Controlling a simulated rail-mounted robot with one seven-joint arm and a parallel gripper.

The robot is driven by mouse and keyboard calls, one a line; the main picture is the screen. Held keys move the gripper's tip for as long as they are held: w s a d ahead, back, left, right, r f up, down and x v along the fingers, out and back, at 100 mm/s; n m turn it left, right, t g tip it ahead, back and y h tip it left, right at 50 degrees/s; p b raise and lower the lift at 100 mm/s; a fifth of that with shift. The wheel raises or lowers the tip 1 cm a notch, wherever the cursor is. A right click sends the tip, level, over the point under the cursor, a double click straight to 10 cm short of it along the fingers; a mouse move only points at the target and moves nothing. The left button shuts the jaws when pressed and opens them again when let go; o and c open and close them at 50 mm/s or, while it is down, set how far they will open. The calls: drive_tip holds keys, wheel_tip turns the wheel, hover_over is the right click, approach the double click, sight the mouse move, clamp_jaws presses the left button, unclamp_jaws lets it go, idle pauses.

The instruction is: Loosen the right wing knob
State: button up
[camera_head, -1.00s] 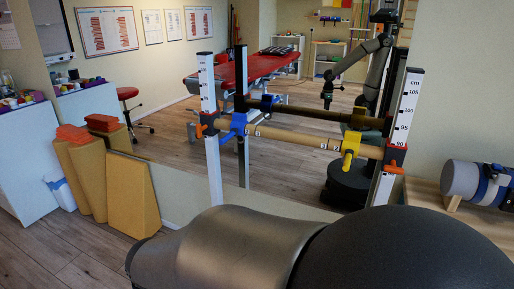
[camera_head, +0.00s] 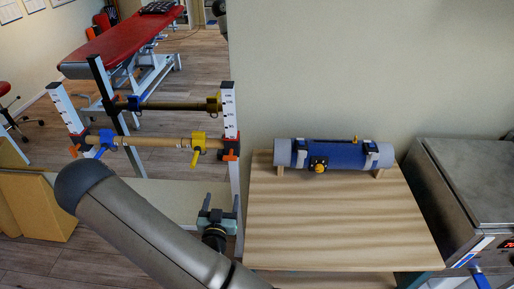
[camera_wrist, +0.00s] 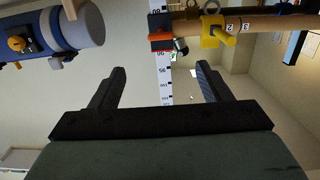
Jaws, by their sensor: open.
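The right wing knob (camera_head: 231,155) is orange and sits on the red and black clamp where the wooden bar (camera_head: 140,141) meets the right white scale post (camera_head: 230,105). In the wrist view the orange wing knob (camera_wrist: 161,44) is at the top, in front of the post, beyond my fingertips. My gripper (camera_head: 219,203) is open and empty, below the knob in the head view and close to the post. Its two dark fingers (camera_wrist: 157,82) stand apart in the wrist view, with the post between them in the picture and the knob apart from them.
A yellow clamp (camera_head: 198,142) hangs on the bar left of the knob, and a blue one (camera_head: 105,140) near the left post (camera_head: 66,111). A wooden table (camera_head: 340,220) on the right holds a blue and grey cylinder (camera_head: 343,155). A mirror behind reflects the stand.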

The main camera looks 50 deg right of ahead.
drive_tip(key=b, duration=1.6)
approach(230, 160)
drive_tip(key=f, duration=0.1)
drive_tip(key=x, duration=0.3)
drive_tip(key=p+x, duration=0.1)
drive_tip(key=x, duration=0.2)
drive_tip(key=r+x, duration=0.1)
drive_tip(key=x, duration=0.2)
drive_tip(key=shift+w, duration=0.1)
drive_tip(key=c, duration=1)
